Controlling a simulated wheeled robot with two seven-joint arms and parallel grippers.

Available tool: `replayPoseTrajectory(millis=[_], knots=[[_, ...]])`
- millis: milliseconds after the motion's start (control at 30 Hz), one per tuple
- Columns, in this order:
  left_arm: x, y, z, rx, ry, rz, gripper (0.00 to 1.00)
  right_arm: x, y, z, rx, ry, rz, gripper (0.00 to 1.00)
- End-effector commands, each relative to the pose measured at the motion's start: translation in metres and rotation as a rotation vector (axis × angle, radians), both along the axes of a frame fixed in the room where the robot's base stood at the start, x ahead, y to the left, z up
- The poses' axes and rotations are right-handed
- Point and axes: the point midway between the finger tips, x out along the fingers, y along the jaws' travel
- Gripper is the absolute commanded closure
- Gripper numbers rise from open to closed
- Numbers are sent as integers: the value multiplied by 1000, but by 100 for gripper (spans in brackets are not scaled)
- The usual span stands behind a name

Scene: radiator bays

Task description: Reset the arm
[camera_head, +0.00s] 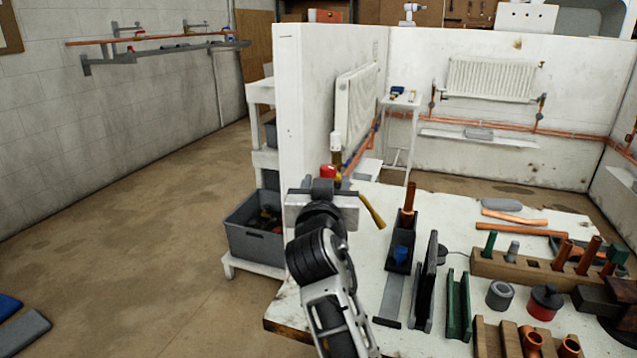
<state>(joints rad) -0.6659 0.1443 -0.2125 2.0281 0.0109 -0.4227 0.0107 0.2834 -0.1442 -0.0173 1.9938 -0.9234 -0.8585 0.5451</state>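One of my arms, which I take to be the left, comes in from the bottom edge and reaches up past the bench's left edge. Its gripper (322,190) is at the near end of the white partition wall (300,110). The wrist hides the fingertips, so I cannot tell whether they are open or shut. A brass-coloured handle (371,211) shows just right of the gripper, and a red part (327,171) shows just beyond it. I cannot tell whether either is held. My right gripper is not in view.
The white workbench (355,240) on the right carries copper pipes (409,198), a wooden rack (490,264), dark stands and a red-and-black pot (544,302). A grey bin (255,228) sits on a low shelf left of the arm. The floor at left is mostly clear.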

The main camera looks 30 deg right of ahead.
Motion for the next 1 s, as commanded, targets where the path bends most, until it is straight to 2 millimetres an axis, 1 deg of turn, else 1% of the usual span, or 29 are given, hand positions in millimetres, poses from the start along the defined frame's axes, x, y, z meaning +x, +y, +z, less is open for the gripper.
replayPoseTrajectory(millis=[167,267,333,367,467,500,567,600,667,700,767,800,833,900,1000], knots=[[4,0,2,1,-9,-1,64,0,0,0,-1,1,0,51],[5,0,3,1,-12,-1,64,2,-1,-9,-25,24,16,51],[6,0,3,2,-13,-2,64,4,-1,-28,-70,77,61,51],[6,0,3,3,-12,-2,64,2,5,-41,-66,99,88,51],[6,0,2,3,-12,-2,64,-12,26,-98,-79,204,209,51],[5,0,2,3,-11,-2,64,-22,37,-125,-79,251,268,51],[5,0,2,3,-10,-2,64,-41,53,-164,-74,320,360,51],[5,0,1,3,-8,-3,64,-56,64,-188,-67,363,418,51],[4,1,0,4,-6,-3,64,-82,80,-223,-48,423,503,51],[4,1,0,4,-5,-3,64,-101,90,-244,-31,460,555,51],[4,1,-1,4,-4,-3,64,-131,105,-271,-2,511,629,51],[3,1,-1,4,-3,-2,64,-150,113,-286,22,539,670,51],[3,1,-1,4,-2,-2,64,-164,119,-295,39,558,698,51],[2,1,-2,5,0,-2,64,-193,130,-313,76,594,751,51],[0,1,-2,5,3,-2,64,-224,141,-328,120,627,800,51]])
